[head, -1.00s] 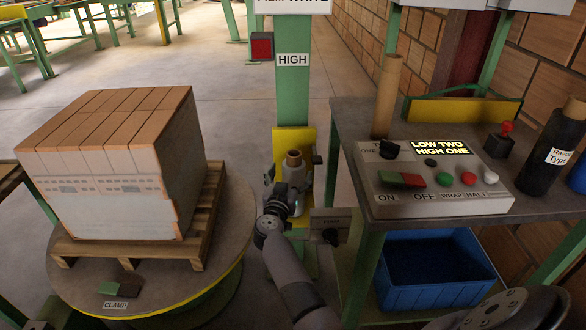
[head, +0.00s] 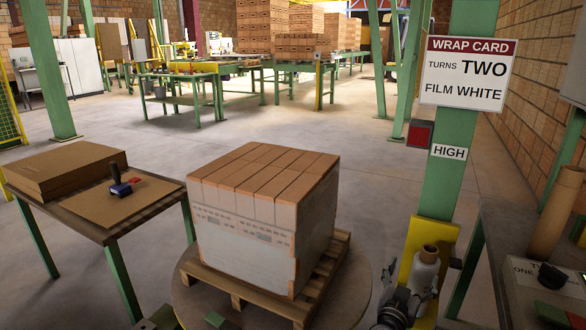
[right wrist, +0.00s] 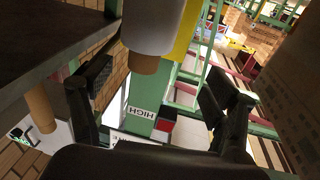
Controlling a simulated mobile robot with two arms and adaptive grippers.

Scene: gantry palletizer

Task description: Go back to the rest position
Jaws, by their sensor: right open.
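My right gripper (head: 408,303) is at the bottom of the head view, just in front and to the left of the white film roll (head: 425,272) on its yellow carriage (head: 437,233). In the right wrist view the two dark fingers stand wide apart (right wrist: 155,88) with nothing gripped. The film roll (right wrist: 152,28) with its brown core end shows between and beyond them; I cannot tell how close it is. My left gripper is not in view.
A wrapped carton stack (head: 262,215) sits on a wooden pallet (head: 310,293) on the turntable (head: 352,300). The control bench (head: 500,240) is at right, close to the green mast (head: 447,190). A small table (head: 150,205) with cardboard stands at left. Open floor lies behind.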

